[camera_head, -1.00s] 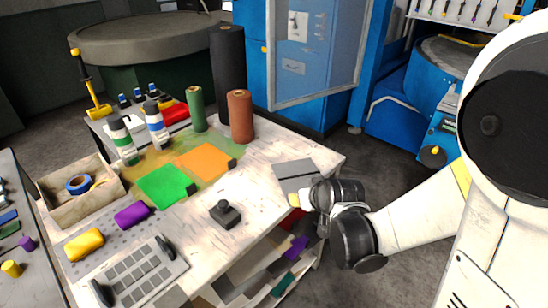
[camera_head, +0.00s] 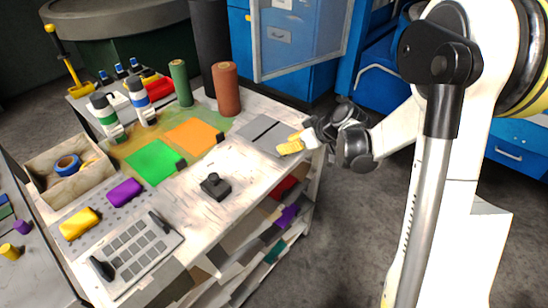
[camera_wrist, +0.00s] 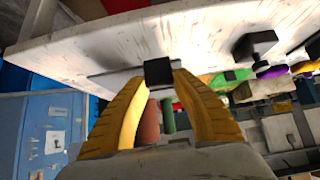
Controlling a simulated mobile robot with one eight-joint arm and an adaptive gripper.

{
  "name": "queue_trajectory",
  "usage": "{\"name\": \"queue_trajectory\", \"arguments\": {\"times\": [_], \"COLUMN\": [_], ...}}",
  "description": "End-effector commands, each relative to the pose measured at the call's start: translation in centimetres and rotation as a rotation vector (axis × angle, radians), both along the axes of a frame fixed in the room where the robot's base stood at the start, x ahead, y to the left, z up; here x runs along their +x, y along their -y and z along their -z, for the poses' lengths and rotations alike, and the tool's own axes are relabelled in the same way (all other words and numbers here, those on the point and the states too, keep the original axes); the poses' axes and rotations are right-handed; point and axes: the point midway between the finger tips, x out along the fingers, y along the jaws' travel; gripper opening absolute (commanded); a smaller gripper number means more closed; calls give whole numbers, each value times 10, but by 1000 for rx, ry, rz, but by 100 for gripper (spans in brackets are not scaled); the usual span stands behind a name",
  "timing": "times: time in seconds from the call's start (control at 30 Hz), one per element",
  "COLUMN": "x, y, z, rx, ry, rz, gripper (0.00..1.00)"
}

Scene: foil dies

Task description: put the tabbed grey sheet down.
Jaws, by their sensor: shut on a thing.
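My gripper (camera_head: 290,146) has yellow fingers and is at the right-hand edge of the work table. In the wrist view my gripper (camera_wrist: 160,82) is shut on a small black tab (camera_wrist: 158,72). The tabbed grey sheet (camera_head: 275,137) lies flat or nearly flat at the table's right end, beside the fingertips. A dark line splits the grey area there in two, and I cannot tell whether this is one sheet or two pieces. The head view does not show whether the sheet touches the table.
Green (camera_head: 153,161) and orange (camera_head: 193,137) sheets with black tabs lie to the left on the white table (camera_head: 200,225). A brown roll (camera_head: 225,90) stands behind the grey area. A black knobbed block (camera_head: 214,186) sits nearer the front. Shelves below hold coloured sheets.

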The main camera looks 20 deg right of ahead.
Motion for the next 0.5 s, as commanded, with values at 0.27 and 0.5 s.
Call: {"name": "queue_trajectory", "arguments": {"times": [0.27,0.5], "x": [27,28], "y": [-30,-31], "z": [25,52], "rx": [-1,0], "ry": [-1,-1], "rz": [0,2], "gripper": [0,0]}}
